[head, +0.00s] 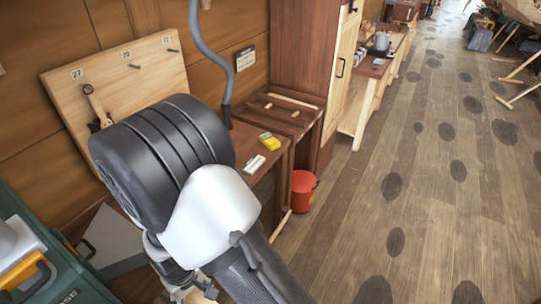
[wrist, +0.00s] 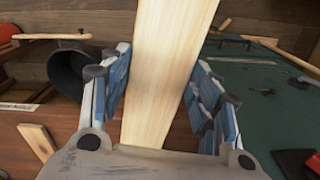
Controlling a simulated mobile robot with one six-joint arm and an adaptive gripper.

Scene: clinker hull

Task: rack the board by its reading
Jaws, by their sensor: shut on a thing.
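In the wrist view a pale, straight-grained wooden board (wrist: 172,50) runs up between the blue-padded fingers of my gripper (wrist: 160,84). My gripper is shut on it, and the board's far end runs out of the top of the picture. In the head view my arm hides most of my gripper and the board. A pale wooden peg panel (head: 115,82) leans at the wall, with pegs under labels that seem to read 27, 20 and 12. A yellow handheld device (head: 269,141), perhaps the meter, lies on the brown bench. Its reading is too small to tell.
A white card (head: 254,164) lies near the yellow device. A red bucket (head: 303,190) stands on the floor beside the bench. A green case (head: 62,272) is at lower left. In the wrist view a black bucket (wrist: 82,78) is at left.

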